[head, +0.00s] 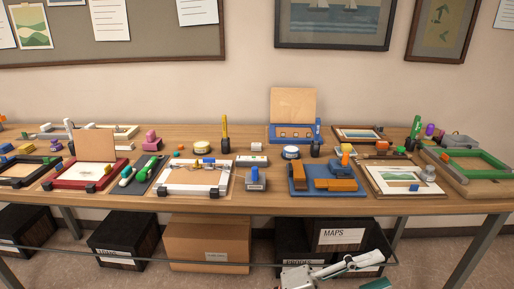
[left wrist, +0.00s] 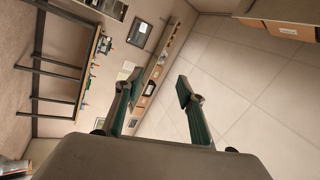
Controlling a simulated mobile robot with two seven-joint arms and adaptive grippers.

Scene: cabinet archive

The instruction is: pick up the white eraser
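A small white block with a darker band, which looks like the white eraser (head: 252,160), lies on the wooden table near its middle, just right of a white-framed board. The eraser cannot be made out in that view.
The table (head: 270,204) is crowded with frames and small items. Boxes (head: 207,240) stand below.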

